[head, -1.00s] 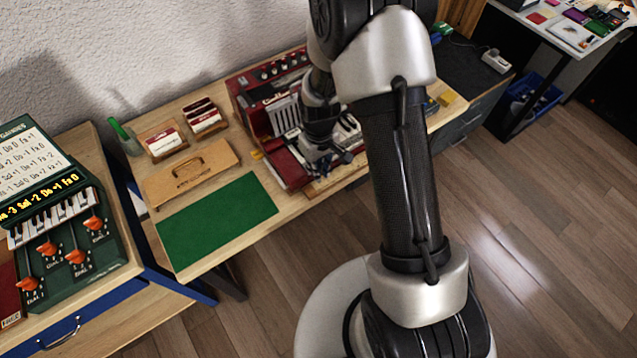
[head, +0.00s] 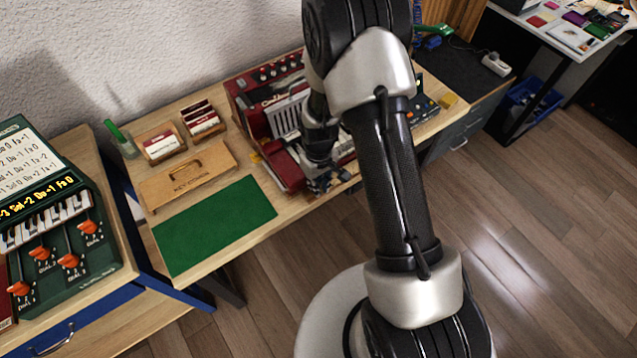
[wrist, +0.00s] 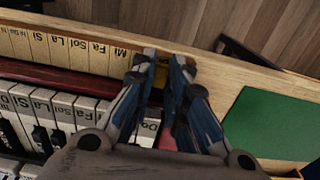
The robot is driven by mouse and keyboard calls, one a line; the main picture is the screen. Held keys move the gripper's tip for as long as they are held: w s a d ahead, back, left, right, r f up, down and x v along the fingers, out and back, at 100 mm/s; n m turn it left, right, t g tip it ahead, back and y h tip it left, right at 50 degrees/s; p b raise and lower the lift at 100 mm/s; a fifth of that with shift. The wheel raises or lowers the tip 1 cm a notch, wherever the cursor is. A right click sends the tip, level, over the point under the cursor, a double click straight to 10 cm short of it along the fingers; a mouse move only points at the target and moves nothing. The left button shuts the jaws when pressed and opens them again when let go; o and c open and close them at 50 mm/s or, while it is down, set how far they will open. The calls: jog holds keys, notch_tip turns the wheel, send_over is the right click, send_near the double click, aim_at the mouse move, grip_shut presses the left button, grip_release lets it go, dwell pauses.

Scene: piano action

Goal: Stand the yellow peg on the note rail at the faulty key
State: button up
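My gripper (wrist: 165,58) points down over the front of the keyboard in the wrist view. A yellow piece, seemingly the yellow peg (wrist: 160,74), sits in the narrow gap between the fingertips, and the fingers look closed on it. Its lower end is hidden. The note rail (wrist: 70,49) is a pale strip with note names, running left from the fingertips; Fa and Mi are the labels nearest them. The labels under the fingers are hidden. White keys (wrist: 62,108) with note names lie behind a dark red bar (wrist: 60,78). In the head view my gripper (head: 328,182) is at the instrument's front edge.
The red instrument (head: 262,112) stands on the wooden bench. A green mat (head: 215,225), a wooden Key Covers box (head: 188,176) and card holders (head: 160,144) lie left of it. A green console (head: 60,235) with orange dials stands on the left bench.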

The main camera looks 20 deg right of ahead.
jog(key=o, duration=0.4)
jog(key=shift+r, duration=0.1)
notch_tip(320, 180, up, 23)
jog(key=s+t+p, duration=0.1)
jog(key=s+p, duration=0.1)
jog(key=p, duration=0.2)
jog(key=s+r+m+t, duration=0.1)
jog(key=s+r, duration=0.4)
jog(key=s, duration=0.1)
jog(key=s+r+m+t, duration=0.1)
jog(key=s+r, duration=0.5)
jog(key=s, duration=0.1)
jog(key=s+r+m+t, duration=0.1)
jog(key=s+r, duration=0.5)
jog(key=shift+s+r+m+t, duration=0.1)
jog(key=shift+s+m+t, duration=0.15)
jog(key=shift+m+t, duration=0.05)
